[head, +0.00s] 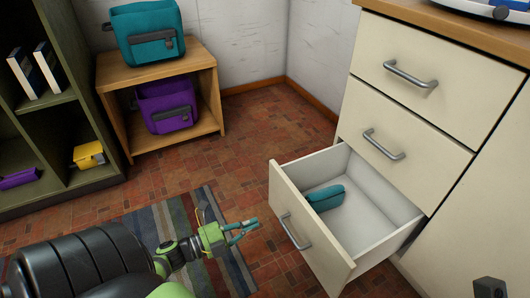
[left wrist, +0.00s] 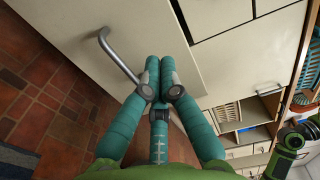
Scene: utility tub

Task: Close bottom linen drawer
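The bottom drawer (head: 370,235) of the cream cabinet stands pulled well out, with a teal item (head: 325,197) lying inside. Its front (head: 308,228) carries a grey bar handle (head: 295,232). My left gripper (head: 252,226) is in front and to the left of the drawer front, apart from it in the head view. In the left wrist view the teal fingers (left wrist: 160,72) are drawn together with nothing seen between them, and the handle (left wrist: 118,55) shows just left of them.
Two upper drawers (head: 415,100) of the cabinet are shut. A wooden stand (head: 160,75) with teal and purple bags and a green shelf unit (head: 55,115) stand at the left. A striped rug (head: 180,220) lies on the tiled floor, which is clear before the drawer.

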